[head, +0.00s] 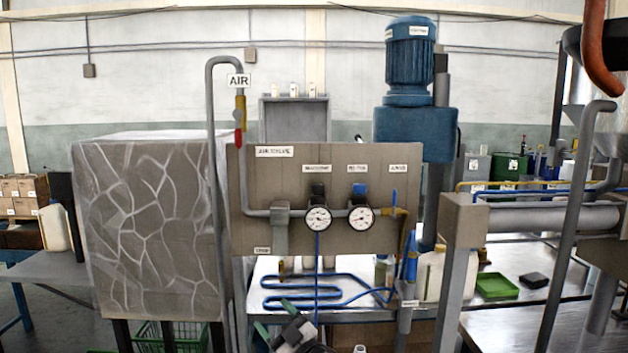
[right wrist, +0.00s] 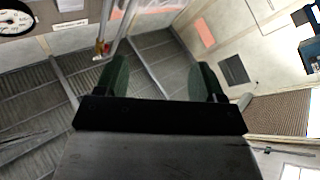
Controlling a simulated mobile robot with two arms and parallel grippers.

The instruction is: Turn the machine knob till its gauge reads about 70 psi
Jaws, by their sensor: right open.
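The grey air panel (head: 285,165) stands ahead in the head view. The machine knob (head: 318,190) is black and sits under the left label, above a round white gauge (head: 319,218). The needle is too small to read. My right gripper (head: 278,320) is low at the bottom of the head view, below the panel and apart from the knob. In the right wrist view its two green fingers (right wrist: 157,78) are spread with nothing between them. Part of a gauge (right wrist: 12,18) shows there at the top left. My left gripper is not in view.
A blue knob (head: 360,189) and a second gauge (head: 361,218) sit right of the machine ones. Blue hoses (head: 320,290) run below the panel. A grey pipe (head: 212,150) with a red-handled valve (head: 239,138) rises at the panel's left. A blue motor (head: 410,60) stands behind.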

